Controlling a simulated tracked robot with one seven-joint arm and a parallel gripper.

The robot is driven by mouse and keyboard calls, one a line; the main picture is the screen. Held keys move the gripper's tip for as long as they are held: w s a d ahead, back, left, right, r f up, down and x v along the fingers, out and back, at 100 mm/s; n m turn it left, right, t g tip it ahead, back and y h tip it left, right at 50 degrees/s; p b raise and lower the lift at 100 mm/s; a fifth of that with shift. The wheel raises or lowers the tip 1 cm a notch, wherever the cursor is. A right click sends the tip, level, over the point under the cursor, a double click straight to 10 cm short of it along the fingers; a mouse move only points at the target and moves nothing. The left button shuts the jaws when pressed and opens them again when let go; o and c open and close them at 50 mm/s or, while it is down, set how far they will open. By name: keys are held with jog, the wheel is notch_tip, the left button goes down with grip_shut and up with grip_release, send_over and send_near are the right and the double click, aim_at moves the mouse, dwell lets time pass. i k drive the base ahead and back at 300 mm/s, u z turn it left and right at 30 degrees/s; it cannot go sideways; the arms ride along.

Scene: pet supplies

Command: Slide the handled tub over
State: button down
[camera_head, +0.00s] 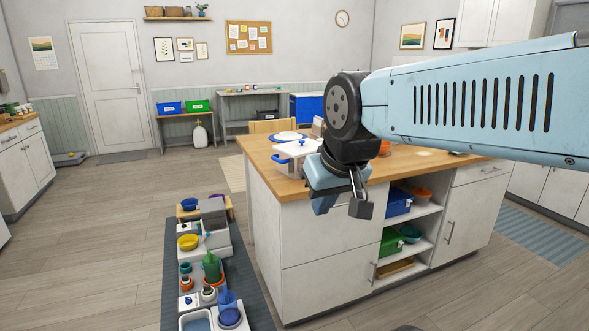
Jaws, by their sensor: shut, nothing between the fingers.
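What looks like the handled tub (297,153) is a white container with a blue handle on its left side. It stands on the wooden top of the island counter (258,147), near the left end. My wrist hides part of its right side. My gripper (350,205) points down in front of the counter's near edge, right of and nearer than the tub. Its dark fingers are shut with nothing seen in them. I cannot tell from this one view how far it is from the counter front.
A white dish on a blue plate (275,138) is behind the tub. An orange bowl (385,147) shows right of my wrist. Blue (398,201) and green bins sit on the shelves below. A dark mat (259,300) with bowls and scoops lies at lower left. The floor further left is clear.

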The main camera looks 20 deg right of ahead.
aim_at(290, 167)
jog(key=i, duration=0.95)
jog(key=z, duration=0.05)
